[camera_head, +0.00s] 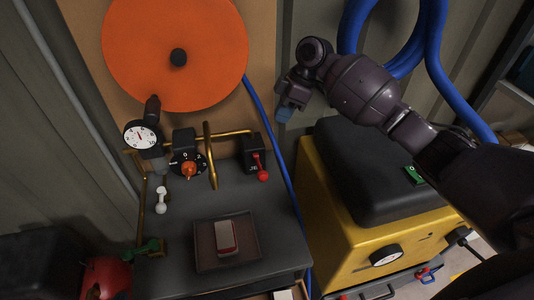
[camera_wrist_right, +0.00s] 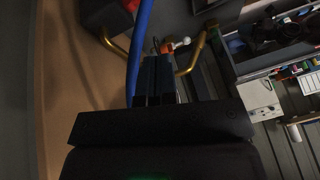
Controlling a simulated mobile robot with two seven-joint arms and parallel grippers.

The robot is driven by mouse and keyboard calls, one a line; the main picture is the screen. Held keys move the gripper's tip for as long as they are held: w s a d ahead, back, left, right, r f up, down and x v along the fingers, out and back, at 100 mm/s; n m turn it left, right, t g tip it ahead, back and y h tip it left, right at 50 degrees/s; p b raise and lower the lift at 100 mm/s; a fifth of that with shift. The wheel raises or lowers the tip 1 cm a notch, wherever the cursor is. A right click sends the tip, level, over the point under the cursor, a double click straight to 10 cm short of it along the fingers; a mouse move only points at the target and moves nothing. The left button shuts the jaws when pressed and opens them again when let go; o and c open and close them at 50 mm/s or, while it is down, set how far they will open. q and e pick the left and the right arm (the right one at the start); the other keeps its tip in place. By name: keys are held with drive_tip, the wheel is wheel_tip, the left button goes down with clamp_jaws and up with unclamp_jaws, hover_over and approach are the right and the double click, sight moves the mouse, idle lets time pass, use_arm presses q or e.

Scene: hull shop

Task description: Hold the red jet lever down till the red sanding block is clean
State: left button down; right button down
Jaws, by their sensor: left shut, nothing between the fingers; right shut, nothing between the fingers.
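The red jet lever (camera_head: 263,175) hangs from a black box on the bench at the right end of a brass pipe in the head view. The red sanding block (camera_head: 227,238) lies in a shallow dark tray (camera_head: 248,255) on the bench front; its upper face looks pale grey, with red along its edges. My right gripper (camera_head: 284,114) is above and to the right of the lever, apart from it. Its fingers also show, closed and empty, in the right wrist view (camera_wrist_right: 155,82). My left gripper is not in view.
A large orange disc (camera_head: 150,50) stands behind the bench. A round gauge (camera_head: 140,135), a dial with an orange knob (camera_head: 188,170) and a white-knobbed lever (camera_head: 161,200) are left of the red lever. A blue hose (camera_head: 280,175) runs beside a yellow machine (camera_head: 350,235).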

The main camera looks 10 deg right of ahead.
drive_tip(key=s, duration=0.1)
drive_tip(key=n+p, duration=0.1)
drive_tip(key=p, duration=0.1)
approach(259, 167)
drive_tip(key=shift+s+a+f, duration=1.35)
drive_tip(key=shift+s+f, duration=0.2)
drive_tip(key=shift+f, duration=0.9)
use_arm(q)
drive_tip(key=shift+s+a+r, duration=0.15)
drive_tip(key=shift+s+r, duration=0.1)
drive_tip(key=shift+s, duration=0.5)
use_arm(e)
drive_tip(key=shift+g, duration=0.3)
use_arm(q)
drive_tip(key=shift+f+b, duration=0.1)
drive_tip(key=shift+b, duration=0.25)
